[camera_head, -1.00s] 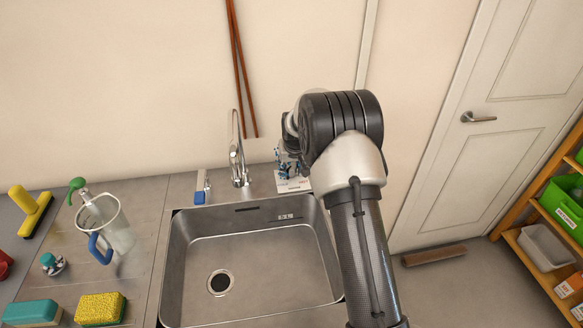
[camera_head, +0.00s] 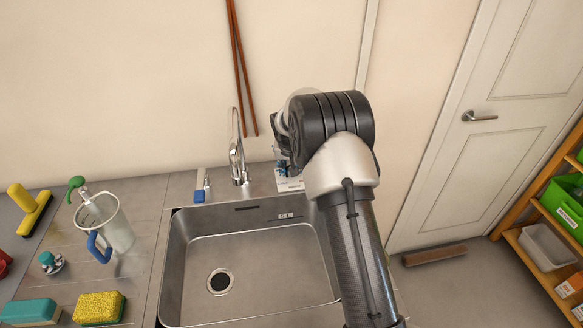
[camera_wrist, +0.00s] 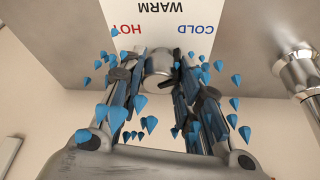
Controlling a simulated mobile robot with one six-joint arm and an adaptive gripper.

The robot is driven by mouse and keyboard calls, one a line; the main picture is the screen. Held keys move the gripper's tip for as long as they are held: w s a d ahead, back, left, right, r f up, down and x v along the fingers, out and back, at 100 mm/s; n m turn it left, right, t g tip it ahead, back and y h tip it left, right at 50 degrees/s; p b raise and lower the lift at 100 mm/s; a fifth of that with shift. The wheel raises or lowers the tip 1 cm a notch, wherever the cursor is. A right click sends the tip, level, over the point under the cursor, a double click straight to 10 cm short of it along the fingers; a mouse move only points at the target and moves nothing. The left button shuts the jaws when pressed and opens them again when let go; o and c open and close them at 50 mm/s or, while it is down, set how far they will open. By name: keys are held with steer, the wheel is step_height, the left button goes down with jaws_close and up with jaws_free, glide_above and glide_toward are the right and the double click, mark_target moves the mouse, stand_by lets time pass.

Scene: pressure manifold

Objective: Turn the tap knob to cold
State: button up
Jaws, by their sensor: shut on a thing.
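The tap knob (camera_wrist: 159,64) is a rounded metal knob, seen near the top middle of the wrist view. My gripper (camera_wrist: 161,77) has its dark fingers on either side of the knob and is shut on it. Behind the knob is a white label (camera_wrist: 152,17) with red HOT at left, blue COLD at right and WARM at the top edge. I cannot make out a pointer on the knob, so its setting is unclear. In the head view the label (camera_head: 289,184) shows partly, and my arm hides the knob.
The chrome tap (camera_head: 238,160) stands just left of my gripper, behind the steel sink (camera_head: 180,240). A blue-ended brush (camera_head: 199,194) lies left of the tap. A jug (camera_head: 117,232) and sponges (camera_head: 101,308) are farther left. Small blue cones (camera_wrist: 139,101) appear around my fingers.

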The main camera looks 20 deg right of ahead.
steer(key=o, duration=1.1)
steer(key=shift+c, duration=0.2)
steer(key=v, duration=1.2)
